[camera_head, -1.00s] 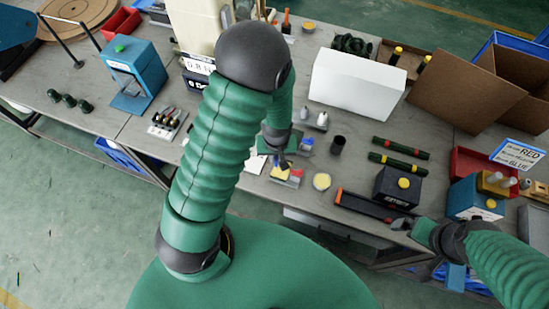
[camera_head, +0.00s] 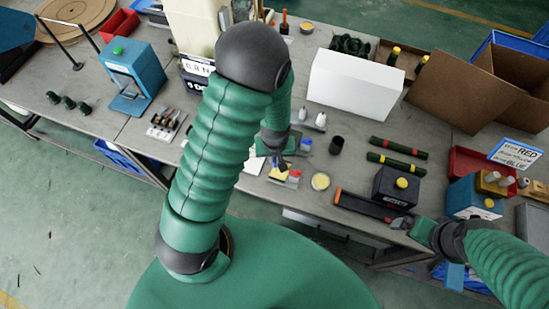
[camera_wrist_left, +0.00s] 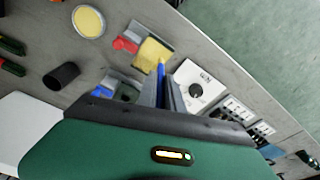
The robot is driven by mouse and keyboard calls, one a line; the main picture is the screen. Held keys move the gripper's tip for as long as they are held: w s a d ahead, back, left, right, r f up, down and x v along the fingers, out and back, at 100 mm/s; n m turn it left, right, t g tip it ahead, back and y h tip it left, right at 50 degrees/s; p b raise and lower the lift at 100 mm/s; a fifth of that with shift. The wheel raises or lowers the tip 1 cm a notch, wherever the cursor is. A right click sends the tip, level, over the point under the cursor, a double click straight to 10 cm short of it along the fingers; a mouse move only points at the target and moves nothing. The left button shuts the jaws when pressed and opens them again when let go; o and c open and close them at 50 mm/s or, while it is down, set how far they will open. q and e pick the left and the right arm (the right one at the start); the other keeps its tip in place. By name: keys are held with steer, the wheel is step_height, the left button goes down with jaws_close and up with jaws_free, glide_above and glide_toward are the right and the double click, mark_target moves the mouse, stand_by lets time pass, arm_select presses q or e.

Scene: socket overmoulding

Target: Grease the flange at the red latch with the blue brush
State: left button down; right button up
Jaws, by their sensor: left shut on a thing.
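My left gripper (camera_head: 281,162) is shut on the blue brush (camera_wrist_left: 161,72), whose blue tip shows between the fingers in the left wrist view. The brush tip is over or against the edge of a yellow flange piece (camera_wrist_left: 152,53); I cannot tell whether it touches. The red latch (camera_wrist_left: 125,43) sits beside that flange, and it also shows in the head view (camera_head: 296,173). A second fixture with a blue latch (camera_head: 305,144) is just behind, partly covered by my gripper in the wrist view. My right gripper (camera_head: 403,223) is at the table's front right; its fingers are unclear.
A round dish of pale yellow grease (camera_head: 320,181) stands right of the red-latch fixture. A black cup (camera_head: 336,145) is behind it. A white box (camera_head: 356,83) stands at the back. A long black bar with a red end (camera_head: 365,206) lies near the right gripper.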

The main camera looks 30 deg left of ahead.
arm_select(q)
steer(key=shift+s+d, duration=0.2)
steer(key=shift+s, duration=0.65)
steer(key=shift+r, duration=0.15)
step_height(320, 180, up, 3)
steer(key=p, duration=0.3)
steer(key=w+b, duration=0.1)
steer(key=w+f+b, duration=0.1)
steer(key=b, duration=0.1)
steer(key=shift+w+a, duration=0.1)
steer(key=shift+w, duration=0.15)
steer(key=shift+w+a+f+b, duration=0.25)
steer(key=shift+w+f+b, duration=0.2)
steer(key=shift+b, duration=0.55)
steer(key=shift+w+a+f+b, duration=0.25)
steer(key=shift+w+b, duration=0.25)
steer(key=shift+b, duration=0.45)
